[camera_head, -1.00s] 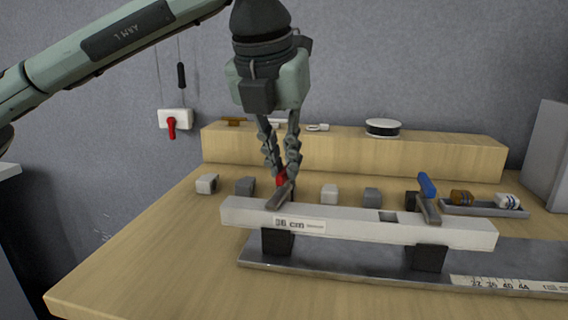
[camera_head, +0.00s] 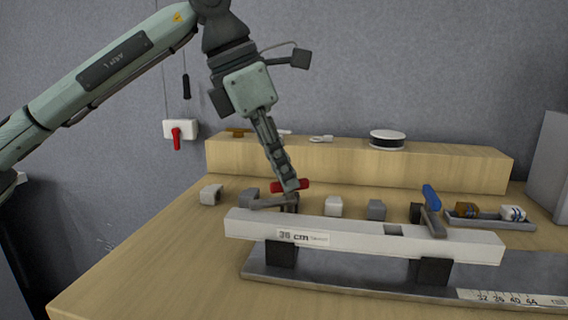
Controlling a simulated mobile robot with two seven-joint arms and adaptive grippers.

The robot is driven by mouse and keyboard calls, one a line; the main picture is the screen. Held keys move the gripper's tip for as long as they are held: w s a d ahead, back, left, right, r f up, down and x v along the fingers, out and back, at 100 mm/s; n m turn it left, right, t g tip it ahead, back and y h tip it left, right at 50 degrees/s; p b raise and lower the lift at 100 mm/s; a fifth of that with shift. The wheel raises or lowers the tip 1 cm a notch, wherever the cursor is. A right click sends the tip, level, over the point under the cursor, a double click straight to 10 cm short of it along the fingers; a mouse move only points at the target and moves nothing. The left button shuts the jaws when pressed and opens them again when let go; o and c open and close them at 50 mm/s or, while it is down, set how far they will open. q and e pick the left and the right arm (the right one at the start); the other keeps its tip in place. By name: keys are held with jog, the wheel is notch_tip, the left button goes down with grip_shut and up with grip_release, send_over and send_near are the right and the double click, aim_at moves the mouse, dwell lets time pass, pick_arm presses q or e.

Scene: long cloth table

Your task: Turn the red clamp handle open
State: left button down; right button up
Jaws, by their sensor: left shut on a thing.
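The red clamp handle (camera_head: 303,185) stands behind the left part of the pale bar (camera_head: 355,236) and lies crosswise, pointing left and right. Its metal clamp arm (camera_head: 268,203) points left along the bar's back edge. My left gripper (camera_head: 290,183) comes down from above with its fingers shut on the red handle, hiding its middle. A second clamp with a blue handle (camera_head: 431,197) stands at the bar's right part, its metal arm reaching over the bar. My right gripper is not in view.
Several grey blocks (camera_head: 333,206) stand behind the bar. A metal tray (camera_head: 490,221) with small parts is at the right. A wooden ledge (camera_head: 350,160) carries a round spool (camera_head: 387,139). A grey plate (camera_head: 340,278) with a scale lies in front. The table's front left is clear.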

pick_arm(q)
jog(key=m+p, duration=0.1)
jog(key=m+g, duration=0.1)
jog(key=m, duration=0.1)
jog(key=shift+w+r+p, duration=0.2)
jog(key=shift+p, duration=0.15)
jog(key=shift+m+g+p, duration=0.45)
jog(key=shift+m+g, duration=0.05)
jog(key=shift+m, duration=0.5)
jog(key=shift+w+f+m, duration=0.1)
jog(key=shift+m, duration=0.4)
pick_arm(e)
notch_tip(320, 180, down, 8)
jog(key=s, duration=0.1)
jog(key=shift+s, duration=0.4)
pick_arm(q)
jog(key=c, duration=1.6)
grip_release()
jog(key=v, duration=1.2)
jog(key=shift+w, duration=0.15)
